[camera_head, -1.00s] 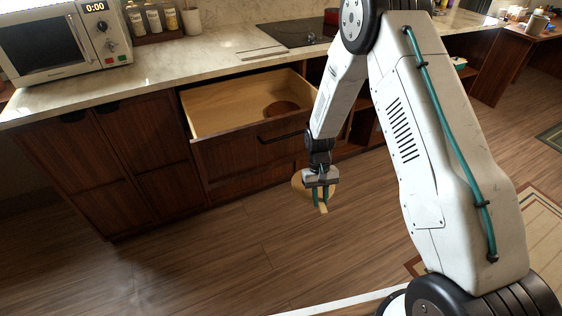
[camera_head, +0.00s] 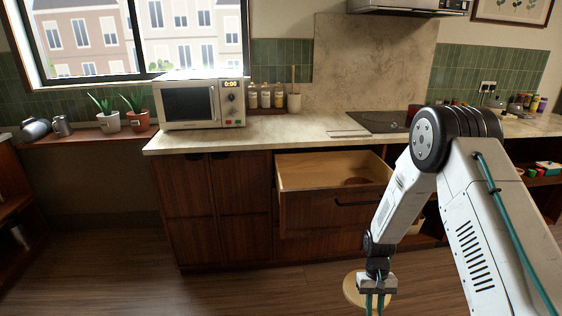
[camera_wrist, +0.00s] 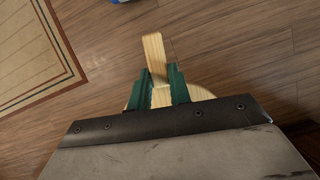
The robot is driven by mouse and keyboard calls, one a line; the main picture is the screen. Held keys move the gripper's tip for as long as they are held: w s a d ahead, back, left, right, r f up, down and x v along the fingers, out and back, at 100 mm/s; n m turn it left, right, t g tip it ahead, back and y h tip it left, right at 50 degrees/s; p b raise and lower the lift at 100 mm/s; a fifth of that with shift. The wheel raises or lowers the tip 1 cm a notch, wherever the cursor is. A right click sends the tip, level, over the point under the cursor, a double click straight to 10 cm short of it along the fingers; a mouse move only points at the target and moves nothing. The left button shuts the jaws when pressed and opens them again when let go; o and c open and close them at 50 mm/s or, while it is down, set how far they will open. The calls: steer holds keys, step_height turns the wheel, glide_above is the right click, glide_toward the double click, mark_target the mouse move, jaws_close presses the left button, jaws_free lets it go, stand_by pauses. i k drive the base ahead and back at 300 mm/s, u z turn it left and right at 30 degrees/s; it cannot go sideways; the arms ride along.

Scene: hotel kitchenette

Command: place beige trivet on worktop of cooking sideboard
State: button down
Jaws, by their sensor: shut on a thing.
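The beige trivet (camera_head: 351,291) is a round wooden piece with a short handle. My gripper (camera_head: 374,304) is shut on it and holds it low over the floor, in front of the cooking sideboard. In the wrist view the green fingers of my gripper (camera_wrist: 160,88) grip the handle of the trivet (camera_wrist: 154,58), with its round part partly hidden behind the fingers and palm. The sideboard's pale marble worktop (camera_head: 290,128) is well above the gripper, toward the back.
An open drawer (camera_head: 310,180) juts out below the worktop, with a round brown thing (camera_head: 357,181) inside. A microwave (camera_head: 200,102), bottles (camera_head: 265,96) and a black hob (camera_head: 385,121) are on the worktop. The worktop's front strip between microwave and hob is clear.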

mark_target(289, 125)
steer(key=u, duration=2.4)
steer(key=i, duration=3.2)
steer(key=z, duration=3.15)
